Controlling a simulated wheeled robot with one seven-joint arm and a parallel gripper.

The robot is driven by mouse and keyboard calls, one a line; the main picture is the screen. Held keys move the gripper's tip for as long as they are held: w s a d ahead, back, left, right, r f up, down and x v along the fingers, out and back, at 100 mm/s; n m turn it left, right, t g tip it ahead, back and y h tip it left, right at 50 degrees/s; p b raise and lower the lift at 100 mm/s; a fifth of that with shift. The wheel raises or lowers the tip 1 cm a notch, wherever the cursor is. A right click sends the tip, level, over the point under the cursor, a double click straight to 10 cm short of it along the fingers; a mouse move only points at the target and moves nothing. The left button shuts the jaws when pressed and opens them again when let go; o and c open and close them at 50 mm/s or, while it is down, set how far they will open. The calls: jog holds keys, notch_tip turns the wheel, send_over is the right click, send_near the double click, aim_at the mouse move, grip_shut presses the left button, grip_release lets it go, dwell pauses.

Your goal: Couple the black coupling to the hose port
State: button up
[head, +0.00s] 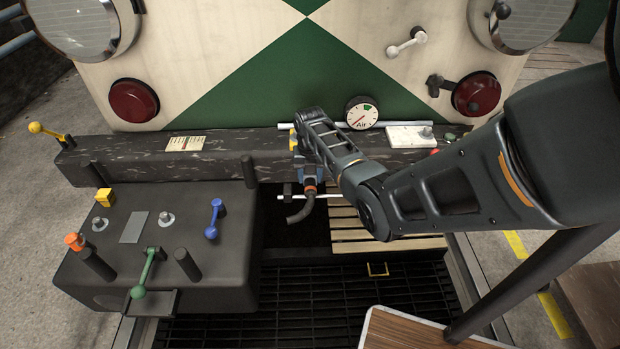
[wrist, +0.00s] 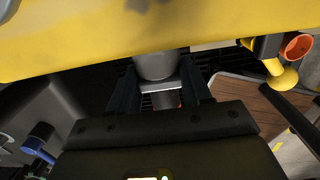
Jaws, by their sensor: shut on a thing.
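My gripper (head: 308,178) is low in front of the dark beam and shut on the black coupling, which its fingers mostly hide in the head view. An orange-red ring (head: 310,190) and a curved grey hose end (head: 299,212) hang just below the fingers. In the wrist view, a grey cylinder (wrist: 155,66) stands between the fingers, with a pale plate (wrist: 160,88) and a small reddish part below it. A large yellow body (wrist: 150,35) lies right above the cylinder. I cannot tell whether this is the hose port or whether the coupling touches it.
The dark beam (head: 90,166) runs behind my gripper, with an air gauge (head: 361,113) above it. A dark box (head: 170,262) with coloured levers stands at left. Wooden slats (head: 385,243) lie at right, and a dark grating (head: 310,308) is in front.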

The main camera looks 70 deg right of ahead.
jog(key=shift+d, duration=0.1)
jog(key=o, duration=1.2)
jog(key=shift+a+r+p, duration=0.2)
jog(key=shift+r+p, duration=0.7)
jog(key=shift+r, duration=3)
